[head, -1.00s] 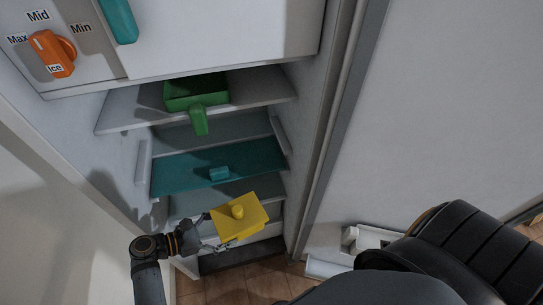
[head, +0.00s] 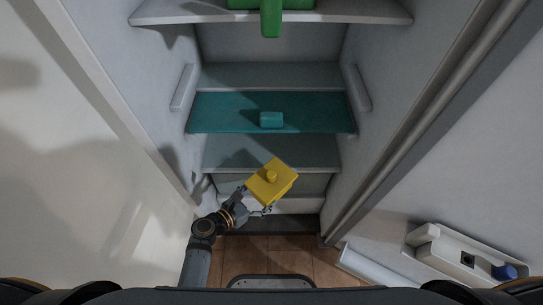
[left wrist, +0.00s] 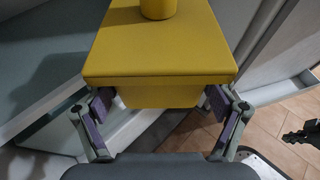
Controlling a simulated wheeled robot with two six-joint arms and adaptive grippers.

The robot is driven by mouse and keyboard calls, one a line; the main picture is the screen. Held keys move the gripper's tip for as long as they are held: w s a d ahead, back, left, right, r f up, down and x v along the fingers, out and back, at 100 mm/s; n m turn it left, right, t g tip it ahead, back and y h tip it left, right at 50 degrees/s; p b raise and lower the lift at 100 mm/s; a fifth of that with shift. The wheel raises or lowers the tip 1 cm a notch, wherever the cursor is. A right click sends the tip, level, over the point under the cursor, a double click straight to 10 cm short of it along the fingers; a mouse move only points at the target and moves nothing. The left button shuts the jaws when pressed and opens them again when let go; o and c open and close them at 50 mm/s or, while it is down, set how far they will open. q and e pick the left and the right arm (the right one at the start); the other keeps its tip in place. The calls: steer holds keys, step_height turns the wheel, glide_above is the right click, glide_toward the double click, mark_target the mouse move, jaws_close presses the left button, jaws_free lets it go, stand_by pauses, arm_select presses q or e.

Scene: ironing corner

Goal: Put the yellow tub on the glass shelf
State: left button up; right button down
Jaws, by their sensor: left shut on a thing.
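The yellow tub (head: 279,189), with a lid and a round knob, is held upright or slightly tilted in front of the open fridge's lower part. My left gripper (head: 257,207) is shut on it from the near side. In the left wrist view the tub (left wrist: 160,50) fills the top middle, with the finger pads (left wrist: 160,101) at the sides of its body below the lid. The teal, glass-like shelf (head: 225,115) is farther in and above the tub in the picture. A small teal block (head: 271,119) lies on it.
A white shelf (head: 340,13) above holds a green container (head: 271,14). Paler shelves (head: 230,152) are below the teal one. Fridge side walls (head: 385,80) flank the opening. An open door with a white bin (head: 462,258) is at the right. The teal shelf is bare beside the block.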

arm_select(q)
steer(key=shift+w+r, duration=0.15)
steer(key=b, duration=0.6)
glide_above(262, 158)
steer(key=s, duration=0.4)
steer(key=shift+s+f, duration=0.2)
steer(key=shift+w+r, duration=0.15)
steer(key=shift+w, duration=0.1)
arm_select(e)
step_height(262, 158, down, 6)
arm_select(q)
steer(key=w+b, duration=0.2)
steer(key=shift+w+f+b, duration=0.3)
steer(key=shift+w+b, duration=0.05)
steer(key=shift+b, duration=0.05)
steer(key=shift+w+f+b, duration=0.6)
steer(key=shift+b, duration=0.45)
steer(key=shift+s+r, duration=0.1)
steer(key=shift+r, duration=0.15)
arm_select(e)
steer(key=w+f, duration=0.1)
steer(key=w, duration=0.6)
steer(key=shift+a+f, duration=0.2)
steer(key=shift+a, duration=0.05)
arm_select(q)
steer(key=shift+f, duration=0.1)
arm_select(e)
steer(key=shift+w, duration=0.1)
